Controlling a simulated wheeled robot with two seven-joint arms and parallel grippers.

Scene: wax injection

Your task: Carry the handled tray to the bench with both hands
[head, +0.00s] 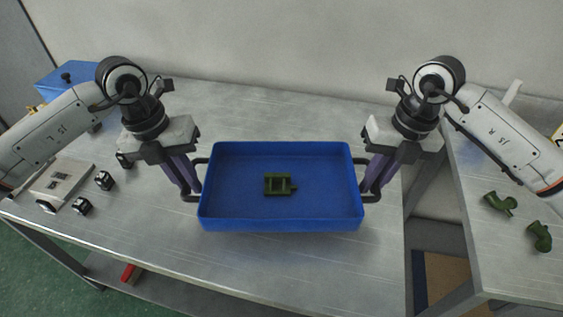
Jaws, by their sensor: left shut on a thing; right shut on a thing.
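A blue rectangular tray (230,175) with a dark handle at each short end is in the middle of the head view. It looks level over the grey metal bench (310,275); I cannot tell whether its bottom touches the bench top. A dark green square part with an opening (268,186) lies inside the tray. My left gripper (190,193) is shut on the tray's left handle. My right gripper (369,192) is shut on the right handle. The fingers partly hide both handles.
A metal plate (75,175) and several small black pieces (104,181) lie at the bench's left. A blue box (62,80) stands at the back left. A second table (510,275) at the right holds green curved parts (539,236). A gap separates the tables.

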